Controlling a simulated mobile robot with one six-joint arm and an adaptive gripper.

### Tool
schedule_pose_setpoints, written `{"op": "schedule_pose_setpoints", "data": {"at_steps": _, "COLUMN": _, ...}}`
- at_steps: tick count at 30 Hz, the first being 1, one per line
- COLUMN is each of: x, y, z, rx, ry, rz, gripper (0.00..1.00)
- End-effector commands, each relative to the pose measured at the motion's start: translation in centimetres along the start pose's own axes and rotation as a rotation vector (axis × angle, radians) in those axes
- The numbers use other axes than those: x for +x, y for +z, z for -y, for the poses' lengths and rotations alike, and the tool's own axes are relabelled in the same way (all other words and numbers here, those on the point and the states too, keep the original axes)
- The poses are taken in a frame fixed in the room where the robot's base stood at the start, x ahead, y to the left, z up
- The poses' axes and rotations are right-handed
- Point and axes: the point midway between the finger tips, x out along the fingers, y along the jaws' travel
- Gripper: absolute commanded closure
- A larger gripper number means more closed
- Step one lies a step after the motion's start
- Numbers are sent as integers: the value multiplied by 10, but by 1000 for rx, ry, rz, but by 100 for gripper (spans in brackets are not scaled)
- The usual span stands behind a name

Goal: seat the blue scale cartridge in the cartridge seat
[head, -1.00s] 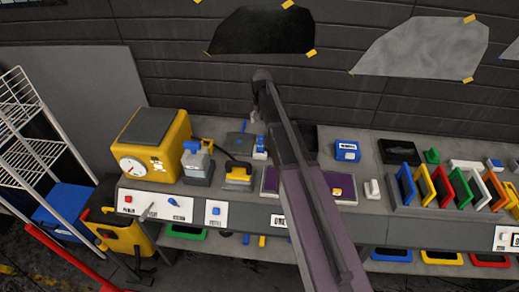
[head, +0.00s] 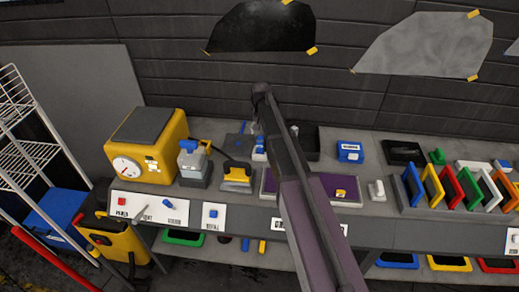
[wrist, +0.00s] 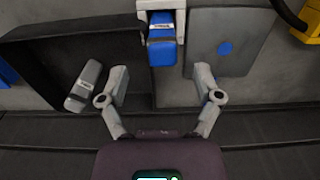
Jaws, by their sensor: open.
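The blue scale cartridge (wrist: 162,52), with a white label, sits between the arms of a pale bracket that looks like the cartridge seat (wrist: 155,5) at the top of the wrist view. In the head view the blue cartridge (head: 259,142) is small beside my arm. I cannot tell whether it is fully down. My gripper (wrist: 160,72) is open and empty, its fingers spread on the near side of the cartridge and apart from it. In the head view my arm largely hides the gripper. A grey cartridge-like piece (wrist: 84,84) lies tilted in a black tray (wrist: 45,42).

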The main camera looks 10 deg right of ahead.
Motion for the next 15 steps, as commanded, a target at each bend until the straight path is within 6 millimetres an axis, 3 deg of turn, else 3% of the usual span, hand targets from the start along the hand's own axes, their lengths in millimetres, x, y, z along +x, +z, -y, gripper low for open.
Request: {"op": "schedule_pose_setpoints", "data": {"at_steps": 15, "x": 8, "y": 0, "z": 1, "rx": -1, "ry": 0, "rz": 0, "gripper": 17}}
